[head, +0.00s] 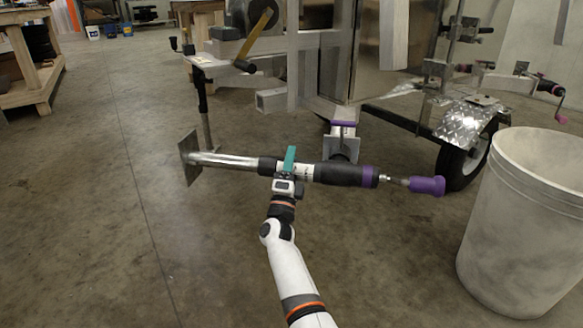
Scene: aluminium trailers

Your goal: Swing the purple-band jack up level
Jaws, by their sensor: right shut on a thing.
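The purple-band jack (335,173) lies close to level beside the trailer frame. Its square foot plate (190,158) is at the left end of the bright inner tube. The purple band (368,176) and the purple crank grip (427,186) are at the right end. My right gripper (289,168) is shut on the middle of the jack's tube, and a teal finger shows above it. A purple-marked bracket (342,135) on the trailer sits just behind the jack; the joint between them is partly hidden. My left gripper is not in view.
A large pale bin (528,220) stands close at the right, near the crank grip. A trailer wheel under a diamond-plate fender (468,121) is behind it. A wooden bench (35,65) stands far left. The concrete floor at left is clear.

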